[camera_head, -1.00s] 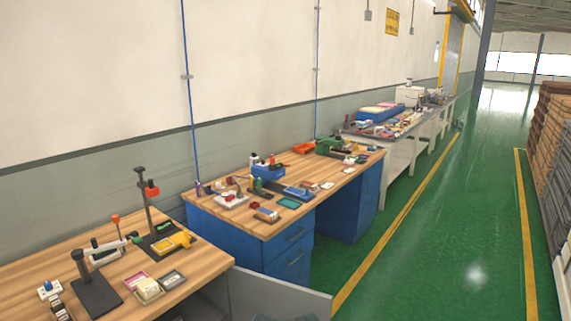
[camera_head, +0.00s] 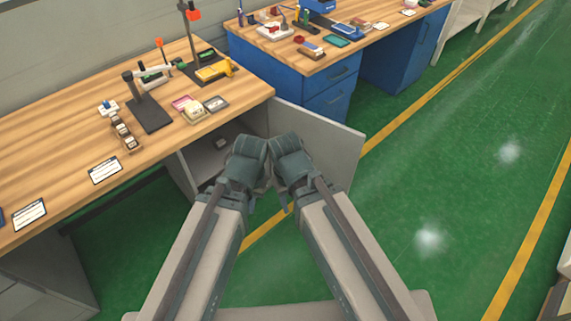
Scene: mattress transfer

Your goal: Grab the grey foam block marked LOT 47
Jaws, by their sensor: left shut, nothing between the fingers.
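No block with a readable LOT 47 mark shows in the head view. A small pale object (camera_head: 221,143) lies inside the grey cabinet under the near workbench (camera_head: 60,130); it is too small to tell what it is. My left gripper (camera_head: 253,203) hangs below its folded wrist in front of the open cabinet, shut and empty. My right gripper (camera_head: 283,203) hangs close beside it, largely hidden by its own wrist, so its fingers cannot be made out.
The cabinet's grey door (camera_head: 330,145) stands open to the right of the wrists. The bench top carries a black stand (camera_head: 150,113), a yellow tool (camera_head: 213,71), small boxes and white cards (camera_head: 105,170). A blue desk (camera_head: 335,95) stands behind. Green floor (camera_head: 450,180) is clear at right.

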